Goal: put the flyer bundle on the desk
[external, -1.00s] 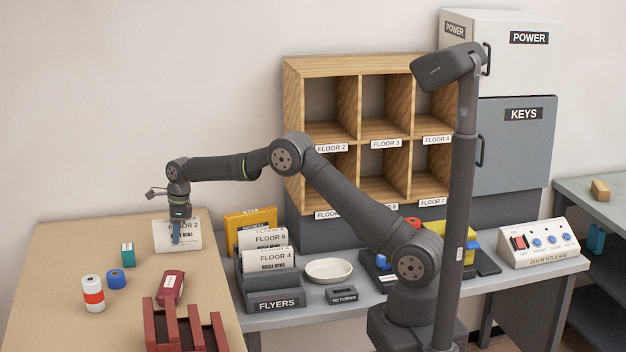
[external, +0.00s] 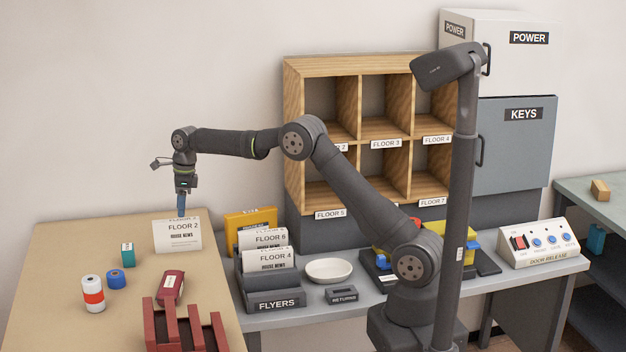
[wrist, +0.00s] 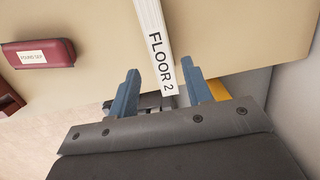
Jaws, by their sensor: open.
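The flyer bundle (external: 178,239) is a white stack marked FLOOR 2 and HOUSE NEWS. It stands upright on the tan desk (external: 75,245), near the edge beside the grey counter. My gripper (external: 181,213) is directly above it, pointing down, open and empty, with its fingertips close to the bundle's top edge. In the wrist view, the bundle (wrist: 160,60) shows between and beyond the two blue fingers of my gripper (wrist: 162,82), apart from both.
On the desk are a dark red pouch (external: 171,286), a teal box (external: 128,254), two rolls and a red rack (external: 165,330). The FLYERS holder (external: 276,303) with more bundles stands right of the desk edge.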

